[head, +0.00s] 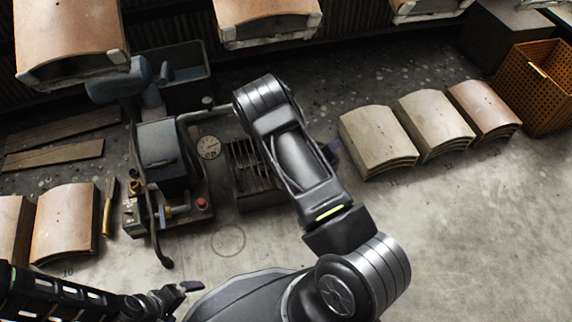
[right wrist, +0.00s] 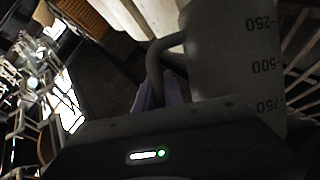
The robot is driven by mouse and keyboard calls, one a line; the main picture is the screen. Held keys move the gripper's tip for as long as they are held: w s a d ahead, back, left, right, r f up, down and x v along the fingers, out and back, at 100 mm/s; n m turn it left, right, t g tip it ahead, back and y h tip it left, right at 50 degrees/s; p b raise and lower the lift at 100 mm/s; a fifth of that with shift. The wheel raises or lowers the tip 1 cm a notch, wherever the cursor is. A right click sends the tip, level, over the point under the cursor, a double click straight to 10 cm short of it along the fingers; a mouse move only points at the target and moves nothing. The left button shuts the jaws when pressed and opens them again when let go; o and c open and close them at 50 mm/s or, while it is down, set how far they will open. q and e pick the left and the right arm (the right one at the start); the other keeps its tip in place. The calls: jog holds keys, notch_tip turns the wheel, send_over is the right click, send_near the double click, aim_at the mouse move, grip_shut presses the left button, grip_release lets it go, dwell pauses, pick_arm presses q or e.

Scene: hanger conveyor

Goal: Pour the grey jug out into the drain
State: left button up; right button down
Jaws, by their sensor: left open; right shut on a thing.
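The grey jug (right wrist: 225,50) fills the upper right of the right wrist view, with 250, 500 and 750 marked down its side. My right gripper (right wrist: 160,97) is shut on the jug's handle (right wrist: 155,62). In the head view my right arm hides the jug, so its tilt and any pouring cannot be told there. The slatted drain (head: 250,165) lies just left of my right arm, partly covered by it. Pale slats also show beside the jug in the right wrist view (right wrist: 303,55). My left gripper (head: 182,290) is open and empty at the lower left.
A grey machine (head: 158,150) with a round dial (head: 209,147) stands left of the drain. Curved tiles (head: 375,138) are stacked to the right, with an orange crate (head: 540,90) beyond. More tiles (head: 65,222) lie at left. Tiles hang overhead (head: 68,35). The right foreground is clear.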

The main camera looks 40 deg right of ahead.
jog(key=shift+w+a+r+n, duration=0.1)
jog(key=shift+w+n, duration=0.15)
jog(key=shift+n, duration=0.05)
jog(key=shift+w+b, duration=0.1)
jog(key=shift+b, duration=0.2)
jog(key=shift+w+a+n+g+h, duration=0.2)
jog(key=shift+w+n+g+h, duration=0.05)
jog(key=shift+n+g+h, duration=0.05)
jog(key=shift+w+a+b, duration=0.1)
jog(key=shift+w+b, duration=0.05)
jog(key=shift+b, duration=0.3)
jog(key=shift+w+a+n, duration=0.15)
jog(key=shift+w+n, duration=0.1)
jog(key=shift+n, duration=0.25)
jog(key=shift+w+g+h+b, duration=0.15)
jog(key=shift+g+h+b, duration=0.15)
jog(key=shift+h+b, duration=0.15)
jog(key=shift+w+a+f+n+b, duration=0.25)
jog(key=shift+w+n+b, duration=0.05)
jog(key=shift+n+b, duration=0.1)
